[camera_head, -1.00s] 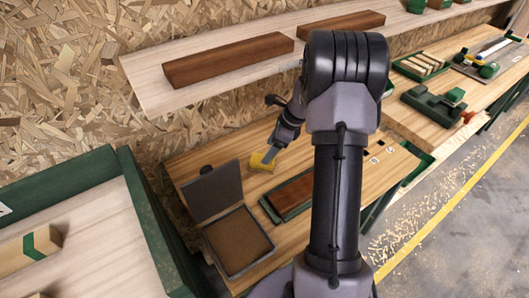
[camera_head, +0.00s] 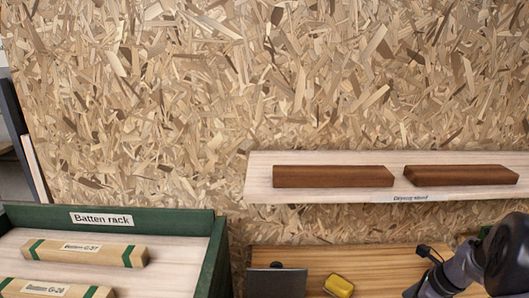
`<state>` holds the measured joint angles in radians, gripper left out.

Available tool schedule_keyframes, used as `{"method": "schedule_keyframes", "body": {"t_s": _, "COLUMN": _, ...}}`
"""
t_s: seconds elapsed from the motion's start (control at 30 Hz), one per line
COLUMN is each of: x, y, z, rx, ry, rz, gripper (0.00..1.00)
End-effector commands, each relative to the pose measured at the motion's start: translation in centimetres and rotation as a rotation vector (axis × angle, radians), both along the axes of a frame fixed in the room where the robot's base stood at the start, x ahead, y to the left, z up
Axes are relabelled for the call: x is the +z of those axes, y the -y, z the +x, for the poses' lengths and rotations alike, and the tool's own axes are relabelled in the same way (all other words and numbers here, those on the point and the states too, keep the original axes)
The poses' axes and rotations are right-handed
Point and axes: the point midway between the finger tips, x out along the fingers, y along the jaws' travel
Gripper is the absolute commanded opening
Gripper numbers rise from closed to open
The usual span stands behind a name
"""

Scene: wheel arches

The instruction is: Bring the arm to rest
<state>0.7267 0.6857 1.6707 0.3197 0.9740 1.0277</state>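My arm (camera_head: 470,270) is at the lower right corner, its dark elbow or joint cut by the right edge. Its thinner wrist part slopes down and left to the bottom edge. A small dark part (camera_head: 426,252) sticks up from the wrist. The gripper's fingertips are below the picture, so whether they are open or shut, or hold anything, is hidden. A yellow block (camera_head: 338,286) lies on the wooden bench (camera_head: 375,262), left of the wrist and apart from the visible arm.
A shelf (camera_head: 262,185) with two dark brown boards (camera_head: 333,177) (camera_head: 461,175) runs along the chipboard wall (camera_head: 250,80) above the bench. A green batten rack (camera_head: 215,255) with labelled battens (camera_head: 88,252) stands at left. A dark grey lid (camera_head: 277,281) stands on the bench.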

Motion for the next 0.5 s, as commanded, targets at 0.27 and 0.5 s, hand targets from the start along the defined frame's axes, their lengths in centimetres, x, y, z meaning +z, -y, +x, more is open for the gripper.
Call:
{"method": "schedule_keyframes", "body": {"t_s": 0.27, "x": 8.7, "y": -8.0, "z": -0.4, "rx": 0.381, "ry": 0.113, "rz": -0.173, "gripper": 0.71}}
{"method": "schedule_keyframes", "body": {"t_s": 0.5, "x": 16.4, "y": -17.7, "z": -5.0, "rx": 0.848, "ry": 0.258, "rz": -0.385, "gripper": 0.71}}
